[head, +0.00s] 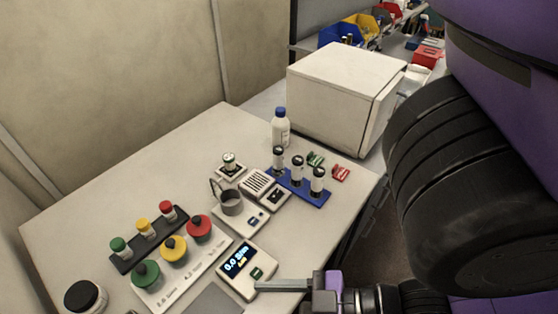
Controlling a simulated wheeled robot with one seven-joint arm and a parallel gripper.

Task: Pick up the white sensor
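A small white vented box (257,183), which looks most like the white sensor, lies on the table near the middle. It touches or nearly touches a pale module with a dark face (275,196); I cannot tell which. A white square base with a round metal part (230,168) is just behind it to the left. My gripper (260,286) is low at the front, pointing left by the near edge of a white display unit (240,264), well short of the vented box. Only one grey finger bar shows, so I cannot tell its opening.
A metal cup (231,202) stands on a white scale close in front of the box. A blue rack with vials (313,197) and a white bottle (280,128) are to the right and behind. Coloured knobbed weights (173,250) fill the left front. A large white cabinet (340,92) stands behind.

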